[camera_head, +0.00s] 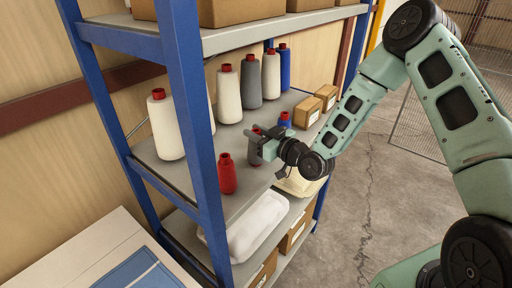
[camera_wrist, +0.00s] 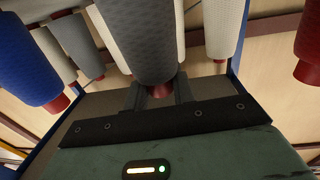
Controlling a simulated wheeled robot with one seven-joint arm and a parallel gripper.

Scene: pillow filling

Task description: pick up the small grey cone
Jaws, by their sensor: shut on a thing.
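The small grey cone (camera_head: 253,149) with a red top is on the middle shelf's front part, beside a small red cone (camera_head: 227,175). My gripper (camera_head: 262,146) reaches in from the right and is shut on the grey cone. In the wrist view, the grey cone (camera_wrist: 139,40) is upside down in the picture, its red top between the two fingers (camera_wrist: 158,94). I cannot tell whether its base touches the shelf.
Tall cream cones (camera_head: 166,127), a large grey cone (camera_head: 251,83) and a blue cone (camera_head: 284,70) stand behind. A small blue cone (camera_head: 285,119) and small boxes (camera_head: 307,111) are to the right. A blue post (camera_head: 190,120) rises at left; a white tray (camera_head: 250,226) lies below.

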